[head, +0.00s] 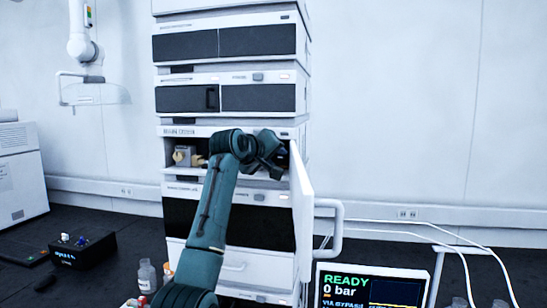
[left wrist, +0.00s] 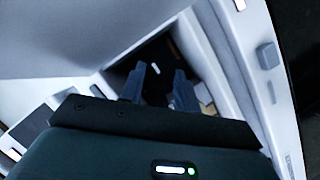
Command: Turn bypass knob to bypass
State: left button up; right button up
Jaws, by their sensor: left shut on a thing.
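The instrument stack (head: 232,77) stands in the middle of the head view, with one module's compartment open. My left gripper (head: 271,171) reaches into the right part of that compartment, and the wrist hides most of it. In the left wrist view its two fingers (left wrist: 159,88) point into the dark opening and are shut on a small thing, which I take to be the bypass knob. The knob itself is hidden by the fingers, so its setting cannot be read. A beige fitting (head: 183,156) shows in the compartment's left part. My right gripper is out of view.
The open white door (head: 302,215) stands right of the gripper. A screen (head: 371,287) at lower right reads READY, 0 bar and a line that looks like VIA BYPASS. A bottle (head: 147,277) and a black box (head: 82,250) are at left. White tubes run at right.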

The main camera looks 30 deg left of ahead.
pick_arm(q)
jog(key=shift+f, duration=0.1)
jog(key=o, duration=0.7)
jog(key=b+v, duration=0.4)
jog(key=v, duration=0.9)
